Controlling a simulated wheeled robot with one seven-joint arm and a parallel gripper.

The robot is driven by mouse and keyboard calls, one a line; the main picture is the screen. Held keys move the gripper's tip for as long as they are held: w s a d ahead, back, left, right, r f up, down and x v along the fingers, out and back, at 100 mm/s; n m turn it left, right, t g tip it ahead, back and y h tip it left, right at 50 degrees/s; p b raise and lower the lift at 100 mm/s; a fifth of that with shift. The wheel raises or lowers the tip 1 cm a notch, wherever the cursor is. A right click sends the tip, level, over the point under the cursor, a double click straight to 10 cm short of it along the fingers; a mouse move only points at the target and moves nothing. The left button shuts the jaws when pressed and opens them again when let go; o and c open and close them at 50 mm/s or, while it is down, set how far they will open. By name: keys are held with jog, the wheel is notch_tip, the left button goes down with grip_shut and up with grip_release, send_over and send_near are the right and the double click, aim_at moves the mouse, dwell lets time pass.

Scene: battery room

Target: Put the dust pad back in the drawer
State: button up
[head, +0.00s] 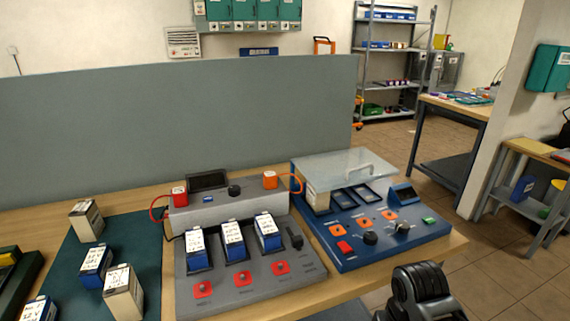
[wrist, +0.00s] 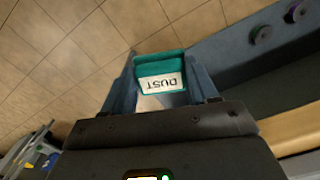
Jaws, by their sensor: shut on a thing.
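My gripper (wrist: 160,72) shows in the wrist view with its two blue-grey fingers on either side of the dust pad (wrist: 160,66). The pad is a teal block with a white label reading DUST, which appears upside down in that view. The fingers are shut on it, and it is held above the tiled floor beside the workbench. In the head view only a black part of my arm shows at the lower right; the pad and fingers are not visible there. I cannot make out a drawer in either view.
A blue test unit (head: 350,258) with a clear raised lid (head: 345,167) stands at the bench's right end. A grey charger (head: 240,290) holding several batteries is left of it. More batteries lie on a green mat (head: 70,275). A grey partition (head: 180,125) stands behind.

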jog(key=shift+s+a+f, duration=0.1)
jog(key=shift+s+f, duration=0.95)
jog(key=shift+f, duration=0.15)
